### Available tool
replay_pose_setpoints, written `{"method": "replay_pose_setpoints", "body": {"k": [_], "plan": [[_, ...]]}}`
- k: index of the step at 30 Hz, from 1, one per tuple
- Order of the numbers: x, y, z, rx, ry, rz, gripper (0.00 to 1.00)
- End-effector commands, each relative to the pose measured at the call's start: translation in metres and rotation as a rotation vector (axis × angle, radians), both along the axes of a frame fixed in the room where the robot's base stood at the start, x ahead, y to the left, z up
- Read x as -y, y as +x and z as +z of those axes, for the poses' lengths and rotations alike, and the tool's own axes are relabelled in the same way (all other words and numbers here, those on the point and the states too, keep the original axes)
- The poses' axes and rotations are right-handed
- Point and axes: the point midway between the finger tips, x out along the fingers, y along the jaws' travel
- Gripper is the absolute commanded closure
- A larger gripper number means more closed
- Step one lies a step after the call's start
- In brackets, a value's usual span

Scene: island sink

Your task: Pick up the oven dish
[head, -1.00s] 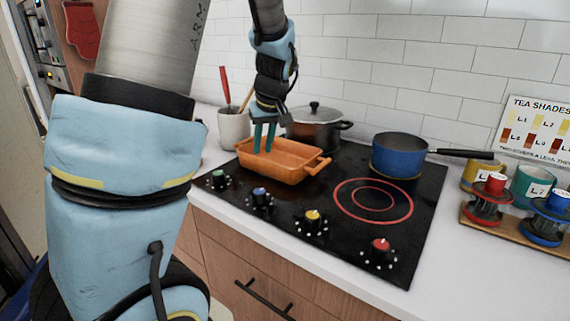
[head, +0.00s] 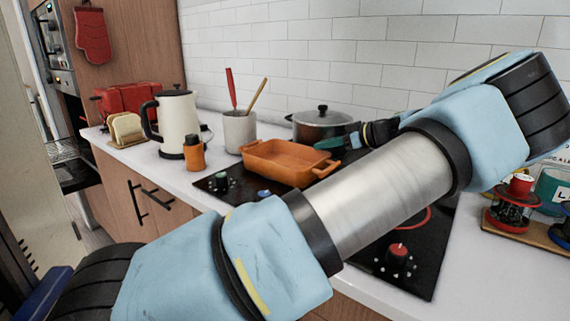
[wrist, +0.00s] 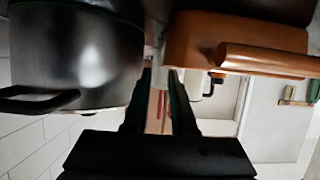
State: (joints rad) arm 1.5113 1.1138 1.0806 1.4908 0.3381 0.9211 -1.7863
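The orange oven dish (head: 288,172) sits upright on the left part of the black cooktop in the head view. Its near right handle faces my gripper. In the wrist view the dish (wrist: 190,45) is at the upper right, with its handle (wrist: 268,60) sticking out below it. My gripper (head: 322,146) points left, behind the dish's right end and in front of the pot. In the wrist view the gripper (wrist: 160,76) has its two fingers apart with nothing between them. The dish lies to one side of the fingers, not between them.
A dark lidded pot (head: 322,122) stands close behind my gripper; it fills the left of the wrist view (wrist: 75,55). A utensil crock (head: 239,132), white kettle (head: 177,125) and orange shaker (head: 194,154) stand left of the dish. Mugs are at the right.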

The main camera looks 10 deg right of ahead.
Motion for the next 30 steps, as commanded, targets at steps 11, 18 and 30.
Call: {"method": "replay_pose_setpoints", "body": {"k": [11,18,30], "plan": [[-0.027,0.026,-0.011,-0.003,0.0,0.0,0.75],[-0.052,0.049,-0.02,-0.004,0.001,0.002,0.75],[-0.059,0.057,-0.028,-0.003,-0.001,-0.001,0.78]]}}
